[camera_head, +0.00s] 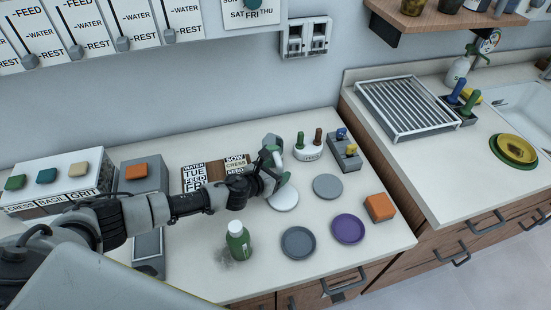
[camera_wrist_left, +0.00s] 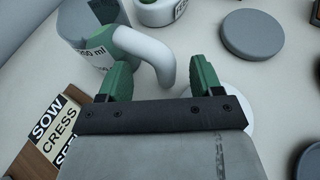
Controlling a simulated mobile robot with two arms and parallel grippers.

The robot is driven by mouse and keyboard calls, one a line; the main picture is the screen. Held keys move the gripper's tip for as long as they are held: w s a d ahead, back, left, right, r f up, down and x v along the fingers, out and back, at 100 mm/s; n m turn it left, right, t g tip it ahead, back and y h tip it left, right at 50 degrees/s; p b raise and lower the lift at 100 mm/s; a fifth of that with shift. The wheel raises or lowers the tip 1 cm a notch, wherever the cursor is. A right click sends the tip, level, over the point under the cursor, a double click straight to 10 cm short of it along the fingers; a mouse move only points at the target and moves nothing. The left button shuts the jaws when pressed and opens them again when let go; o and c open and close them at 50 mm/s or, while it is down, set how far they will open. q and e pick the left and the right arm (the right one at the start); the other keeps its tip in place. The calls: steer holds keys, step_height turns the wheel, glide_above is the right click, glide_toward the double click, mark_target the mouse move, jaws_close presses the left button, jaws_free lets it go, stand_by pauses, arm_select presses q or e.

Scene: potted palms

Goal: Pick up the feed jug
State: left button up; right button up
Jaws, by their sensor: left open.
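My right gripper is not in view.
A white disc (camera_head: 285,200) lies under the gripper, with grey and purple discs (camera_head: 348,229) to the right. A white tool pot (camera_head: 308,152) stands right of the jug. A green bottle (camera_head: 238,243) stands in front of my arm; lettered tiles (camera_head: 194,178) lie behind it.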

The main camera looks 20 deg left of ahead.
arm_select(q)
jaws_close()
stand_by(0.3)
